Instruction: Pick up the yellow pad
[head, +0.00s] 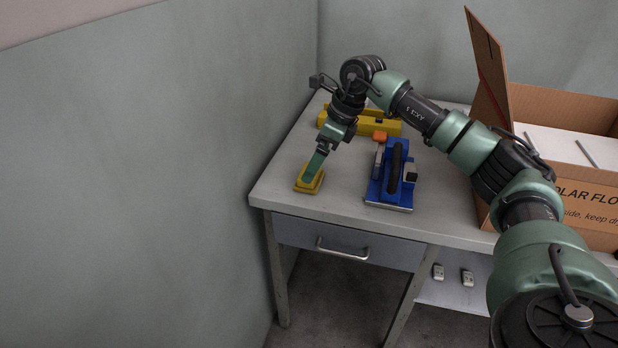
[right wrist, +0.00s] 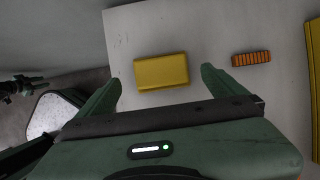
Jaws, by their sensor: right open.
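The yellow pad (head: 309,182) is a small block lying near the left front corner of the grey desk. My right gripper (head: 316,170) points down over it, its fingers hiding part of the pad in the head view. In the right wrist view the pad (right wrist: 161,71) lies between the tips of the two green fingers (right wrist: 161,78), with a gap on each side. The right gripper is open and holds nothing. I cannot tell how far its tips are above the desk. My left gripper is in neither view.
A blue tool (head: 390,178) stands right of the pad, and a longer yellow object (head: 385,125) lies behind. An orange ridged piece (right wrist: 250,58) is near the pad. An open cardboard box (head: 590,207) fills the desk's right. A wall (head: 150,160) rises at left.

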